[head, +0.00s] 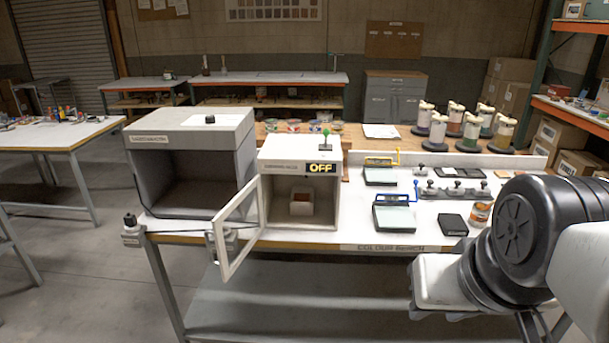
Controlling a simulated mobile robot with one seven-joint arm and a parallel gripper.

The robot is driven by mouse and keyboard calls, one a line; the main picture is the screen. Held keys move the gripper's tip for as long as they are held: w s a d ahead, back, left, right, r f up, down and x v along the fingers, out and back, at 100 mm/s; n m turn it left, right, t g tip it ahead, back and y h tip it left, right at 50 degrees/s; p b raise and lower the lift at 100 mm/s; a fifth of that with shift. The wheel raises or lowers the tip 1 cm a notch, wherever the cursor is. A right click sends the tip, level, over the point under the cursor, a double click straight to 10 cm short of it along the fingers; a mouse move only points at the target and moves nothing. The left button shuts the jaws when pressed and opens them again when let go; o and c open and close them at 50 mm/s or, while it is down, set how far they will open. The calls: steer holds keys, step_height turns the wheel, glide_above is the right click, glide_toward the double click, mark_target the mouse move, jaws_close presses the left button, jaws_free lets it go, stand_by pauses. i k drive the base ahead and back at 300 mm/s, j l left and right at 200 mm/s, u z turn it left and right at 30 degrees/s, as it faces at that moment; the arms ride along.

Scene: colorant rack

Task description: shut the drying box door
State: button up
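The drying box (327,205) is a white box on the bench, left of the middle in the head view, with an "OFF" sign on its top front edge. Its door (221,250) is a white frame with a clear pane, hinged on the left side. The door stands wide open, swung out toward me past the bench's front edge. A small box (302,204) with something brown in it sits inside. My arm is at the right, and its end is not clearly seen, so I cannot see the gripper's fingers.
A larger grey open-fronted box (215,143) stands left of the drying box. On the right of the bench (393,249) are framed pads (395,217), a black block (454,225) and an orange-labelled can (480,214). Several capped dispensers (438,130) stand behind. Space before the door is free.

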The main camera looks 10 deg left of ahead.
mark_target(226, 272)
steer(key=i+j, duration=0.1)
steer(key=j, duration=0.35)
steer(key=i+j+z, duration=0.15)
steer(key=j, duration=0.25)
steer(key=i+j, duration=0.1)
steer(key=j, duration=0.35)
steer(key=i+j+z, duration=0.1)
steer(key=j, duration=0.35)
steer(key=i+j+z, duration=0.1)
steer(key=j, duration=0.35)
steer(key=k+j, duration=0.15)
steer(key=j, duration=0.15)
steer(key=k+j, duration=0.15)
steer(key=j, duration=0.15)
steer(key=z, duration=0.05)
